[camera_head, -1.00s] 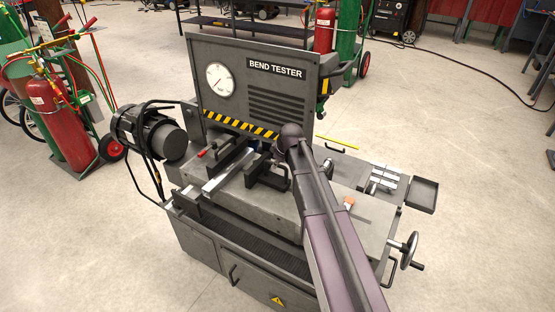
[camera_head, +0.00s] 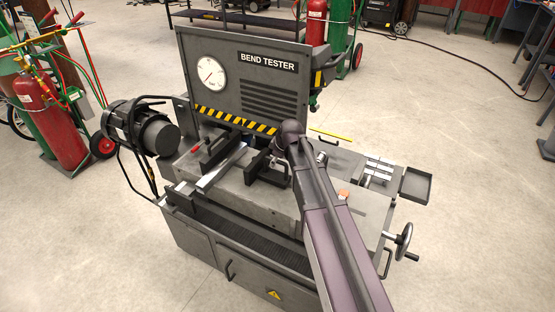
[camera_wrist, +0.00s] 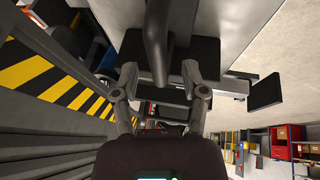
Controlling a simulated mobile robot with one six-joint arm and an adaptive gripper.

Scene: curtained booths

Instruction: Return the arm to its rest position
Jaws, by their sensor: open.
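My arm (camera_head: 325,210) reaches from the bottom of the head view up over the bed of the grey bend tester (camera_head: 245,75). Its far joint is beside the black clamp blocks, and my gripper is mostly hidden behind the arm there. In the wrist view my gripper (camera_wrist: 159,78) has its two fingers spread apart. A dark bar with a block (camera_wrist: 157,45) lies beyond and between the fingers; I cannot tell whether they touch it. I see nothing held.
A black clamp (camera_head: 267,168) and a metal bar (camera_head: 222,167) sit on the bed. A handwheel (camera_head: 404,236) and tray (camera_head: 415,186) stick out at right. A motor (camera_head: 143,128) stands left, near a red cylinder (camera_head: 50,115).

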